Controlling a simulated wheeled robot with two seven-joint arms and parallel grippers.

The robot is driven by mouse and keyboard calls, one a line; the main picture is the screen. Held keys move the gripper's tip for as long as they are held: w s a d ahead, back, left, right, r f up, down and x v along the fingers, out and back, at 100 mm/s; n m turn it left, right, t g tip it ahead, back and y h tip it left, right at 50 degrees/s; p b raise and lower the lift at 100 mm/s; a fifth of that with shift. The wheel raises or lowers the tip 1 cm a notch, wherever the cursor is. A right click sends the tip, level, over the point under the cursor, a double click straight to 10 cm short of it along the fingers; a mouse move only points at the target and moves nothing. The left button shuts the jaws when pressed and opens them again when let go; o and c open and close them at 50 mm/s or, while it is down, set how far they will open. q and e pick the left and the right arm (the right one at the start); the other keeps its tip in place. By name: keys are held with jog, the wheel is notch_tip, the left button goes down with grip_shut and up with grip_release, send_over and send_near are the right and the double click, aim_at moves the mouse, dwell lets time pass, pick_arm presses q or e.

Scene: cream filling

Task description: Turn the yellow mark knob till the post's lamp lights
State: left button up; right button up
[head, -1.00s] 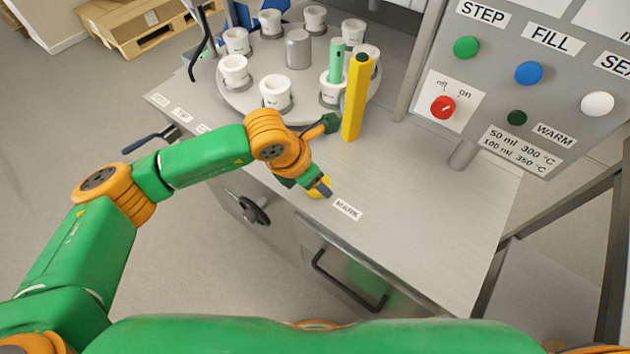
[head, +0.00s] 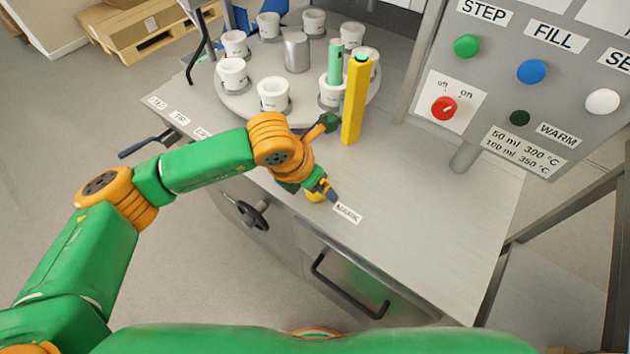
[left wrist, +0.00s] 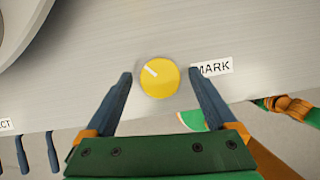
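The yellow knob (left wrist: 158,78) sits on the worktop beside the MARK label (left wrist: 212,68), its white pointer line aimed up and left in the left wrist view. My left gripper (left wrist: 159,73) is open, one finger on each side of the knob with a small gap on both sides. In the head view the gripper (head: 327,189) partly covers the knob (head: 314,195). The yellow post (head: 354,105) stands upright behind it, and the lamp (head: 362,57) on its top glows bright green. My right gripper is not in view.
A round turntable (head: 235,103) with several white cups stands behind my left arm. One cup by the post holds a green cylinder (head: 336,62). A control panel (head: 480,75) with coloured buttons and a red switch stands at right. The worktop (head: 430,200) right of the knob is clear.

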pick_arm(q)
jog(key=b+v, duration=0.1)
jog(key=v, duration=0.6)
dwell(0.5)
